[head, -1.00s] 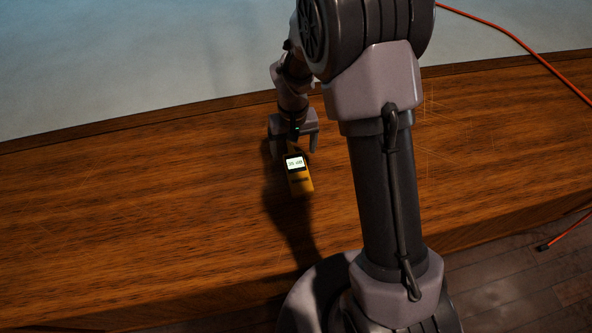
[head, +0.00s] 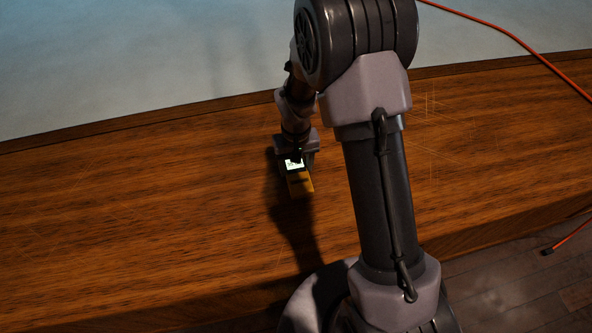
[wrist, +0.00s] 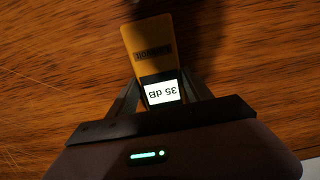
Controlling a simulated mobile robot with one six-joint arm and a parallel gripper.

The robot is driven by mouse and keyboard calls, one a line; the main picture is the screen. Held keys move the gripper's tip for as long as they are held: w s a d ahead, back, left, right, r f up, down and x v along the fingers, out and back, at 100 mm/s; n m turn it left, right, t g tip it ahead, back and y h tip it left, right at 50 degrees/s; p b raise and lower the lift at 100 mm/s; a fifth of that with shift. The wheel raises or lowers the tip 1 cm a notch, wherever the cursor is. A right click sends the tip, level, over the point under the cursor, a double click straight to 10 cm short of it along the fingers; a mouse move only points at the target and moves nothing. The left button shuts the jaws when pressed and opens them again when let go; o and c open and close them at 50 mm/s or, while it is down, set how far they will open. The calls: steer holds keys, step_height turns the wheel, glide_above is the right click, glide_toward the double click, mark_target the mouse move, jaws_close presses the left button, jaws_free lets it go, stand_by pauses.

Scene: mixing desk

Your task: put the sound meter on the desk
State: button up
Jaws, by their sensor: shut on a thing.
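The sound meter (head: 300,183) is a yellow handheld device with a dark top and a lit white screen. In the head view it is at the middle of the wooden desk (head: 150,190), just below my gripper (head: 297,163). In the wrist view the sound meter (wrist: 149,45) shows upside down, its screen reading 35 dB, with its screen end between the fingers of my gripper (wrist: 164,92). My gripper is shut on it. The meter is at or very close to the desk top; I cannot tell whether it touches.
The desk top is bare to the left. An orange cable (head: 510,38) crosses the back right, and another cable end (head: 548,251) lies on the dark floor (head: 500,285) at the lower right. The desk's front edge runs below the meter.

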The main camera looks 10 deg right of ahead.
jaws_close()
steer(key=shift+r, duration=0.4)
steer(key=r+p, duration=0.2)
steer(key=r, duration=0.1)
steer(key=shift+s, duration=0.35)
steer(key=s, duration=0.5)
steer(key=s+p, duration=0.1)
steer(key=s, duration=0.4)
steer(key=s+r+p, duration=0.1)
steer(key=s, duration=0.4)
steer(key=shift+s+d+r, duration=0.1)
steer(key=shift+d, duration=0.3)
steer(key=w+r, duration=0.3)
steer(key=w, duration=0.2)
steer(key=w+d+r+b, duration=0.1)
steer(key=w+r, duration=0.2)
steer(key=w, duration=0.3)
steer(key=shift+w+d+r, duration=0.2)
steer(key=shift+d+r, duration=0.05)
